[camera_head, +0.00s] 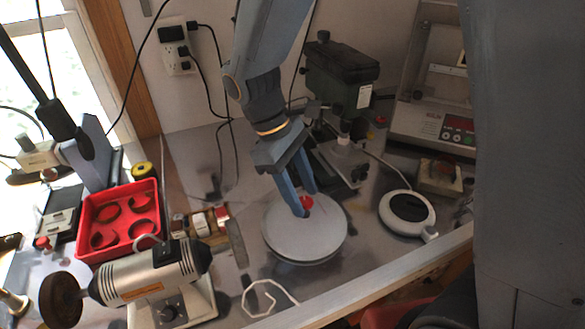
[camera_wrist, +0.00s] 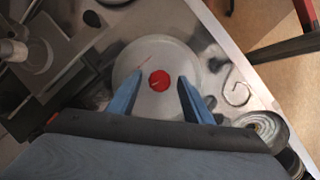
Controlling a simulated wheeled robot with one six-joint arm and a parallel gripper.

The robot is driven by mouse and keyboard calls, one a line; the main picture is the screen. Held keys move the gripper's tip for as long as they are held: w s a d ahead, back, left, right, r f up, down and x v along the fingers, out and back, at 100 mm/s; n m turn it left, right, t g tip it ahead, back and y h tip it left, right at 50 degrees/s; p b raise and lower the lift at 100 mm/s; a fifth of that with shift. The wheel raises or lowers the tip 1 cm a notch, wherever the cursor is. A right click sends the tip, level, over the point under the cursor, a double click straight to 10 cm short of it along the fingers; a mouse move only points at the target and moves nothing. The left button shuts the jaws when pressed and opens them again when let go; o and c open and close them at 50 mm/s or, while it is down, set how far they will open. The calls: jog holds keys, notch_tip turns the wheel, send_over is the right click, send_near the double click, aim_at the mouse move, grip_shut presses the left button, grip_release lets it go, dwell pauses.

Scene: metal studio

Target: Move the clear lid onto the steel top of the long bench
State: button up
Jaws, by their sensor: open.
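The lid (camera_head: 290,236) is a pale round disc with a red knob (camera_head: 306,203) near its middle. It lies on the steel bench top (camera_head: 228,270) in the head view, with a darker rim showing below its front edge; I cannot tell what is under it. My gripper (camera_head: 303,207) points down at the lid, with its blue fingers by the knob. In the wrist view the lid (camera_wrist: 150,54) lies below the gripper (camera_wrist: 160,97), whose fingers are spread apart, and the red knob (camera_wrist: 159,80) shows between them. I cannot tell whether either finger touches the knob.
A bench grinder (camera_head: 150,280) and a red tray (camera_head: 88,222) with rings stand to the left. A green drill press (camera_head: 340,75) is behind, and a round white-rimmed device (camera_head: 407,212) is to the right.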

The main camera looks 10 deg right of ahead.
jog(key=b+v, duration=0.2)
jog(key=v, duration=0.7)
jog(key=shift+d, duration=0.15)
